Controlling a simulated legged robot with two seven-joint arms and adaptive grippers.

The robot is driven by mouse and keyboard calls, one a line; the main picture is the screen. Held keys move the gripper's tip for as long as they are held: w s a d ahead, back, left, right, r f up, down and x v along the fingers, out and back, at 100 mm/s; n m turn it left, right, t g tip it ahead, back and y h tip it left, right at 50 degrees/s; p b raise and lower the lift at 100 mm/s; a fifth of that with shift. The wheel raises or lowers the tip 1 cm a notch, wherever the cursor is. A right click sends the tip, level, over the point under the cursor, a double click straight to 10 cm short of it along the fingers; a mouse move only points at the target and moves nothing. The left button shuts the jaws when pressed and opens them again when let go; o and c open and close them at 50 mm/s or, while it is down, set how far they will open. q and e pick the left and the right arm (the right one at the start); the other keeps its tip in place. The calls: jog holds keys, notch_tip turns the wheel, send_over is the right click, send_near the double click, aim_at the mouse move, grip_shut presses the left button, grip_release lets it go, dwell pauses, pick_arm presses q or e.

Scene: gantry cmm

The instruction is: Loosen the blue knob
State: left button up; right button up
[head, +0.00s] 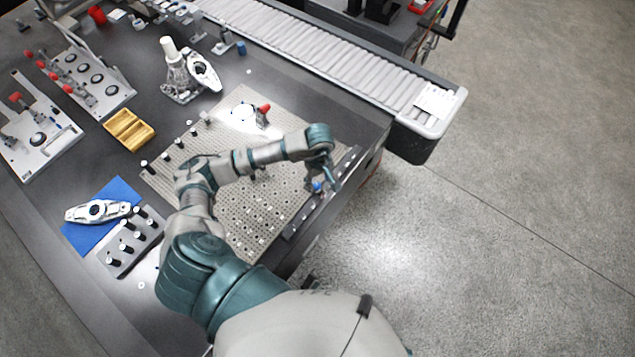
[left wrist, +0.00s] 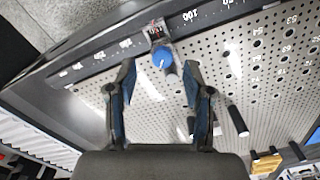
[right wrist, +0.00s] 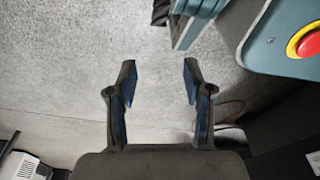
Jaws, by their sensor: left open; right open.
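The blue knob (left wrist: 162,57) sits on a small clamp block at the ruled edge rail of the perforated plate. In the head view the blue knob (head: 317,187) shows just below my left gripper (head: 328,172). In the left wrist view my left gripper (left wrist: 160,82) is open. The knob lies just beyond its fingertips, roughly centred between them, and I see no contact. My right gripper (right wrist: 155,75) is open and empty over the grey floor in the right wrist view. It does not show in the head view.
The perforated plate (head: 225,110) carries several black pins and a red-topped clamp (head: 263,110). A roller conveyor (head: 320,50) runs behind the table. A yellow box (head: 128,130) and blue mat (head: 88,233) lie left. A red button (right wrist: 309,43) shows in the right wrist view.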

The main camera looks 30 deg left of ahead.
aim_at(318, 186)
pick_arm(q)
jog(key=shift+d+f, duration=0.25)
jog(key=shift+f, duration=1.25)
jog(key=shift+a+f, duration=0.3)
jog(key=shift+a, duration=0.55)
jog(key=shift+c, duration=0.2)
jog(key=c, duration=0.4)
jog(key=shift+d, duration=0.2)
jog(key=c, duration=0.4)
jog(key=shift+d, duration=0.3)
grip_shut()
pick_arm(e)
jog(key=shift+d+r, duration=0.15)
jog(key=shift+d, duration=0.3)
